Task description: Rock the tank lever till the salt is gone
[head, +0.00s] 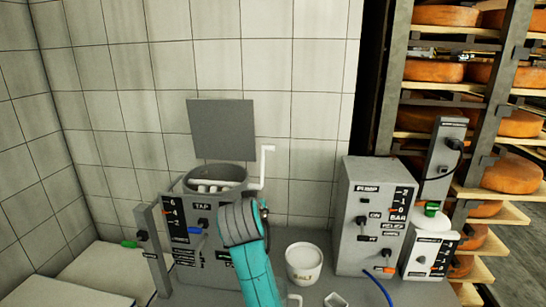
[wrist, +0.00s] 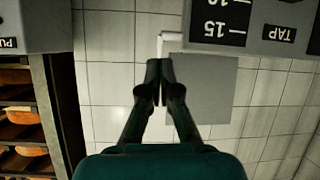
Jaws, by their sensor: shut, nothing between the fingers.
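The grey tank (head: 180,195) stands against the tiled wall in the head view, its round top open with several white pieces inside. A white crank-shaped lever (head: 263,165) rises at the tank's right side. In the upside-down wrist view a white bar (wrist: 162,42), probably this lever, lies just beyond my fingertips; I cannot tell whether they touch. My gripper (wrist: 159,72) is shut and empty, its fingertips together. In the head view its fingers are hidden behind my wrist. A white tub (head: 302,256) marked SALT stands right of my arm; its contents are unclear.
A grey panel (head: 222,130) is behind the tank. Cheese racks (head: 450,90) fill the far right. A green-handled lever (head: 131,244) projects at left. Bare wall is above.

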